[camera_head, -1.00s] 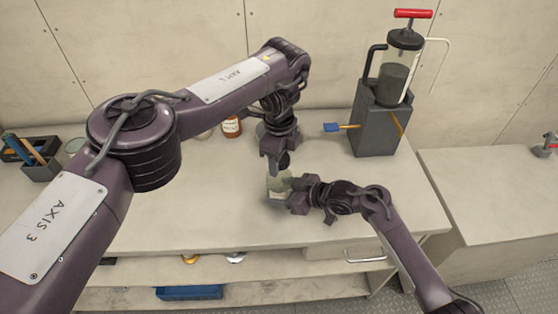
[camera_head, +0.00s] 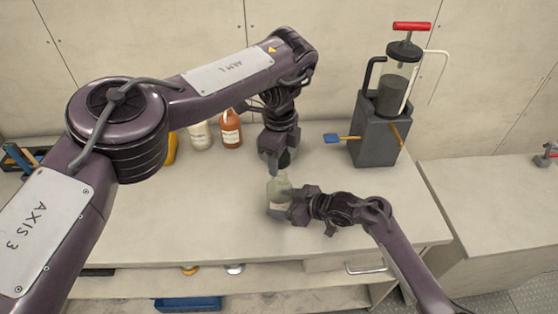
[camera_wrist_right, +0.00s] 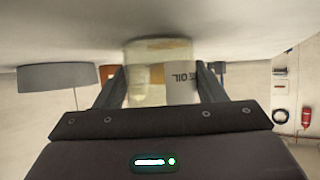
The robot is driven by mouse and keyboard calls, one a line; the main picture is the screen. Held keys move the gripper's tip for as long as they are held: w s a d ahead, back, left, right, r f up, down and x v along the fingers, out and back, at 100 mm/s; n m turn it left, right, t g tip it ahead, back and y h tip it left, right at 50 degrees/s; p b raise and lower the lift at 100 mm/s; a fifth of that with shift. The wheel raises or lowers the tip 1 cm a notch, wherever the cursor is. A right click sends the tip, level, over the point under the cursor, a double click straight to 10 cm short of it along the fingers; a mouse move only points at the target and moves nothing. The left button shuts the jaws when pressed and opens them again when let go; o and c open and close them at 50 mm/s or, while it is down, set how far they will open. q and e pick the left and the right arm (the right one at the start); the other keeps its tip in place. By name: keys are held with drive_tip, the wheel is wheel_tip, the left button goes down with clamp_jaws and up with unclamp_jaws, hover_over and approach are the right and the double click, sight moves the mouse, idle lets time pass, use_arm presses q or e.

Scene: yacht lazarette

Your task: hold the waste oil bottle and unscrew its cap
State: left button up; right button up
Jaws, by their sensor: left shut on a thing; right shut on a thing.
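The waste oil bottle (camera_head: 279,192) is a pale, cloudy bottle standing near the middle of the worktop. My right gripper (camera_head: 286,206) comes from the right and is shut on its body. In the right wrist view the bottle (camera_wrist_right: 148,88) sits between both fingers (camera_wrist_right: 160,88), upside down in the picture, with part of a label reading "OIL". My left gripper (camera_head: 278,170) points down from above and is shut at the bottle's top. The cap is hidden by the left fingers, so I cannot tell whether it has turned.
A dark grey stand with a red-handled pump (camera_head: 376,138) is at the back right. A brown bottle (camera_head: 231,130), a white bottle (camera_head: 200,136) and a yellow one (camera_head: 171,148) stand behind my left arm. The worktop (camera_head: 210,215) around the bottle is clear.

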drive_tip(key=o, duration=1.5)
drive_tip(key=shift+c, duration=0.2)
